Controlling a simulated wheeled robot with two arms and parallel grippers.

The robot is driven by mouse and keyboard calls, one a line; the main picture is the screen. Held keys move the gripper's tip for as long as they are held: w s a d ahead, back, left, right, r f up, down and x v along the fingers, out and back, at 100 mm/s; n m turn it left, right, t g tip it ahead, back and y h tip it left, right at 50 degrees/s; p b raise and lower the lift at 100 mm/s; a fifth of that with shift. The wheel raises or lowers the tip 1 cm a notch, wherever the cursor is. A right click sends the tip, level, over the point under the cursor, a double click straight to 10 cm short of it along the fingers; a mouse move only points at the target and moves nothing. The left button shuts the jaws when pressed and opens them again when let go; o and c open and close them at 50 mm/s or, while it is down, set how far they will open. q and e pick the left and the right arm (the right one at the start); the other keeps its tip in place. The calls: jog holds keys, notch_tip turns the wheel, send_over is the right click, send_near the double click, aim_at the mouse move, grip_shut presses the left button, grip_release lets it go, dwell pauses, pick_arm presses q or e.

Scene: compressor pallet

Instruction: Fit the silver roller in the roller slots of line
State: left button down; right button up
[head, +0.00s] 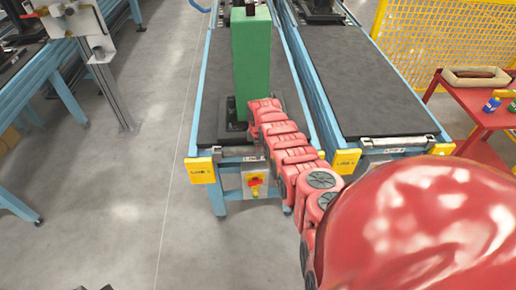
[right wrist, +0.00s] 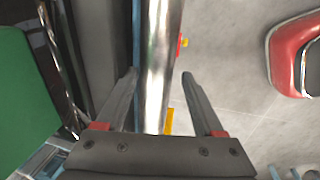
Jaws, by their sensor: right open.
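My right gripper (right wrist: 160,76) is open, with one finger on each side of the roller and a visible gap at the right finger. In the head view my red right arm reaches to the near end of the left line (head: 212,125) and hides the gripper. The roller slots are not clear in either view, so I cannot tell whether the roller sits in them. My left gripper is not in view.
A tall green block (head: 251,60) stands on the left line, close to my right arm. A second line (head: 360,80) runs alongside, with a silver roller (head: 397,143) at its end. A red cart (head: 480,110) is at right.

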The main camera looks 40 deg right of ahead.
jog(key=shift+w+d+r, duration=0.2)
jog(key=shift+w+r, duration=0.15)
jog(key=shift+r, duration=0.2)
jog(key=shift+r+p, duration=0.3)
jog(key=s+a+r+p, duration=0.1)
jog(key=s+r, duration=0.1)
jog(key=r, duration=0.5)
jog(key=s+a+r+p, duration=0.1)
jog(key=r, duration=0.7)
jog(key=shift+s+r, duration=0.2)
jog(key=shift+s, duration=0.15)
